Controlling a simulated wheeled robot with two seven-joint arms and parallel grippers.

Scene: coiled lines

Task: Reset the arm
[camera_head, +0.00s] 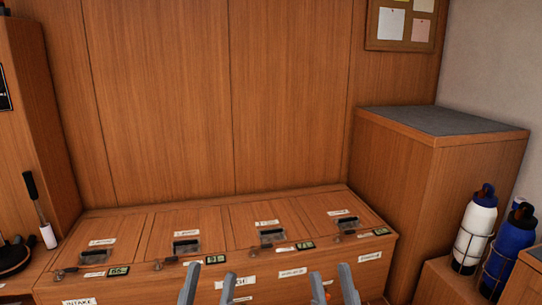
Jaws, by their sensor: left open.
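My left gripper (208,286) shows at the bottom edge of the head view, left of centre. Its two grey fingers stand apart with nothing between them. My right gripper (333,286) shows at the bottom edge, right of centre. Its two fingers are also apart, with nothing visible between them. Both grippers appear in front of the low wooden chest (150,278), overlapping its front face in the picture. Only the finger ends show; the rest of both arms is out of the frame.
The chest has several closed lids with dark latches (186,246) and small displays. A tall wooden cabinet (470,165) stands at the right. White (482,218) and blue (512,243) bottles stand in wire holders. A black-handled tool (31,187) is at the left.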

